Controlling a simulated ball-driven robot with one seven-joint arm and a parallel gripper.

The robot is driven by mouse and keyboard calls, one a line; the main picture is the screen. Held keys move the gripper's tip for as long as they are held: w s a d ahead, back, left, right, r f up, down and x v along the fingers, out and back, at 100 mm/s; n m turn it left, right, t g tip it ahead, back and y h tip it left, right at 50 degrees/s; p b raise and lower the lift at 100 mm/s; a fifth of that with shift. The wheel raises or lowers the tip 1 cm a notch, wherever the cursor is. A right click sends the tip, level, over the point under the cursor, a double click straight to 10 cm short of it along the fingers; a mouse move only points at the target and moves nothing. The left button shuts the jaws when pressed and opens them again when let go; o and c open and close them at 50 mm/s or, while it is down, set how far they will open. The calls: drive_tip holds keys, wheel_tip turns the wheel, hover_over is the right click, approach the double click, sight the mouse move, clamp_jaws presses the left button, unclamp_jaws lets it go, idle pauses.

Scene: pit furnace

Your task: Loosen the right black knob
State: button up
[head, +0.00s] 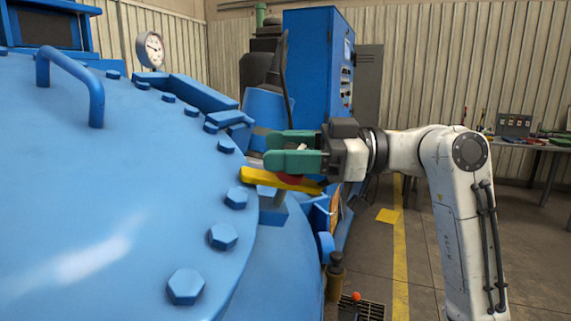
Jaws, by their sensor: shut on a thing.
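My gripper (272,150), with two teal fingers, reaches in from the right at the rim of the big blue furnace lid (120,190). Its fingers are closed on a small pale piece (301,147), mostly hidden between them. I cannot tell whether this piece belongs to a knob. Just below the fingers is a yellow bar (262,179) with a red part (290,179) on it. A small dark end (323,184) shows at the bar's right. No black knob can be clearly made out; the fingers may hide it.
Several blue bolts (222,236) line the lid rim, with a handle (72,75) and a gauge (150,49) on the left. A blue cabinet (312,65) stands behind. The floor (425,215) at the right is open up to a workbench (532,146).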

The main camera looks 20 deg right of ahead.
drive_tip(key=shift+s+f+n+g+y+b, duration=0.15)
drive_tip(key=shift+n+g+y+b, duration=0.15)
drive_tip(key=shift+n+g, duration=1)
drive_tip(key=o, duration=1)
drive_tip(key=shift+c, duration=0.2)
drive_tip(key=v, duration=1)
drive_tip(key=shift+d+b, duration=0.4)
drive_tip(key=shift+d, duration=0.05)
drive_tip(key=shift+d, duration=0.1)
